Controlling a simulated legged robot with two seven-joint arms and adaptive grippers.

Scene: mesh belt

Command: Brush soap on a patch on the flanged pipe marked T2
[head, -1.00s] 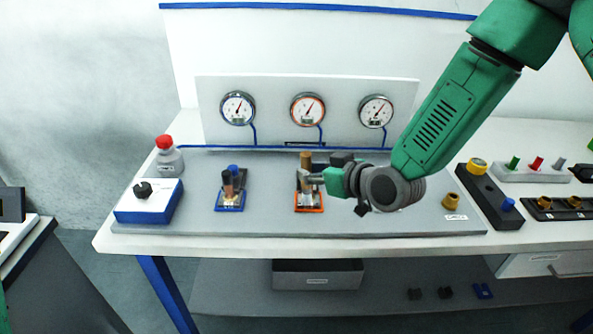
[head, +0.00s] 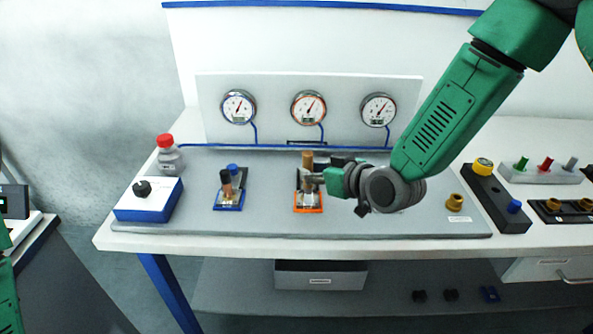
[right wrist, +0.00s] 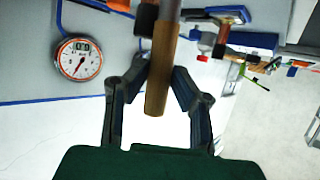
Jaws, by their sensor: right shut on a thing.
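My right gripper (head: 318,178) is shut on a tan wooden handle (head: 307,160), seen upright over the orange-edged fixture (head: 309,209) in the middle of the grey board. In the right wrist view the handle (right wrist: 161,70) stands between the two fingers. Its far end is out of sight, so I cannot tell whether it touches the pipe. The blue-edged fixture (head: 229,206), with a copper-coloured pipe piece (head: 227,184), stands to the left. I cannot read a T2 mark on either fixture. My left gripper is not in view.
Three gauges stand behind; the middle one is orange-rimmed (head: 309,107). A blue-and-white box with a black knob (head: 147,199) and a red-capped bottle (head: 169,158) are at the left. A brass fitting (head: 455,202) and a black block (head: 497,205) are at the right.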

